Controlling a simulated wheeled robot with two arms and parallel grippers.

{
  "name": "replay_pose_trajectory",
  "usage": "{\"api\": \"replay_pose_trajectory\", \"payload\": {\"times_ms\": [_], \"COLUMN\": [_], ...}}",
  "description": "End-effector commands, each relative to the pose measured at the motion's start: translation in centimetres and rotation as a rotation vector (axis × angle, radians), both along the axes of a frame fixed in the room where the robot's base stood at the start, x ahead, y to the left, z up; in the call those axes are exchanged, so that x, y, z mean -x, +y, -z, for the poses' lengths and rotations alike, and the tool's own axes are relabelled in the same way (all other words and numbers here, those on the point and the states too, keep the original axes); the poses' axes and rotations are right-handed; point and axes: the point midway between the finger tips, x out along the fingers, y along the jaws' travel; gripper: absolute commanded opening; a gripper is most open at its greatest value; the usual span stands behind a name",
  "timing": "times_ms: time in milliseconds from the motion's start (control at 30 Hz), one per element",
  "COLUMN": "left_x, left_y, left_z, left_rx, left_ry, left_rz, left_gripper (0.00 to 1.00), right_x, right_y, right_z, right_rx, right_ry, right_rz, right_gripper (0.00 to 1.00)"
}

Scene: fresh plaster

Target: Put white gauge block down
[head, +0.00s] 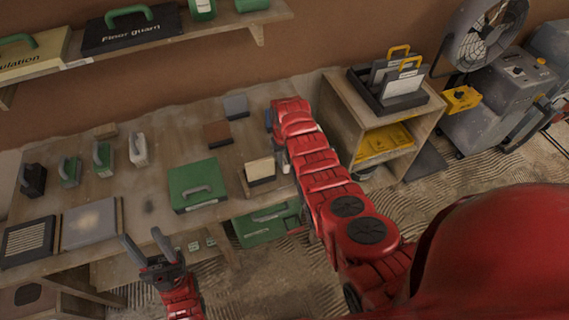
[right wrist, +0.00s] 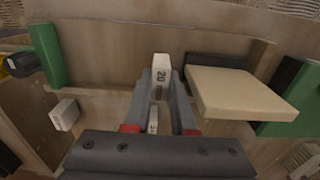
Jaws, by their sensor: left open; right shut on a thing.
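The white gauge block (right wrist: 162,68), marked 20, sits between the fingertips of my right gripper (right wrist: 163,88) in the right wrist view. That gripper is shut on it, above or at the wooden bench; I cannot tell whether the block touches the bench. Another pale block (right wrist: 153,121) with a partly hidden number shows between the fingers. A further white block (right wrist: 65,113) lies to the left. My left gripper (head: 151,252) is open and empty at the bench's front edge.
A cream-topped block (right wrist: 240,95) stands right of the right gripper; it also shows in the head view (head: 260,169). A green case (head: 198,184), dark tile (head: 217,134) and grey block (head: 236,106) are on the bench (head: 160,205). A shelf unit (head: 345,115) stands right of the arm.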

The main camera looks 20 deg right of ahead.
Motion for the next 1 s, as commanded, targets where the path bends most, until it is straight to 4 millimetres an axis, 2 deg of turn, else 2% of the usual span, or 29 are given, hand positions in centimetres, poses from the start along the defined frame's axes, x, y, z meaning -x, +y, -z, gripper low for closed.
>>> {"api": "replay_pose_trajectory", "payload": {"times_ms": [67, 300, 767, 800, 867, 1000], "left_x": [0.0, 0.0, 0.0, 0.0, 0.0, 0.0], "left_y": [0.0, 0.0, 0.0, 0.0, 0.0, 0.0], "left_z": [-0.6, 0.2, 0.6, 0.6, 0.4, 0.4], "left_rx": [0.000, 0.000, 0.000, 0.000, 0.000, 0.000], "left_ry": [0.000, 0.000, 0.000, 0.000, 0.000, 0.000], "left_rz": [0.000, 0.000, 0.000, 0.000, 0.000, 0.000], "left_gripper": [0.50, 0.50, 0.50, 0.50, 0.50, 0.50], "right_x": [0.2, 0.1, 0.1, 0.1, 0.1, 0.1], "right_y": [0.0, 0.0, 0.0, 0.0, 0.0, 0.0], "right_z": [0.4, 2.3, 2.8, 2.8, 2.7, 2.7], "right_rx": [-0.001, 0.000, 0.001, 0.001, 0.001, 0.001], "right_ry": [0.007, 0.003, 0.000, 0.000, 0.000, 0.000], "right_rz": [0.000, -0.001, -0.001, -0.001, 0.000, 0.000], "right_gripper": [0.00, 0.00, 0.00, 0.26, 0.36, 0.36]}}
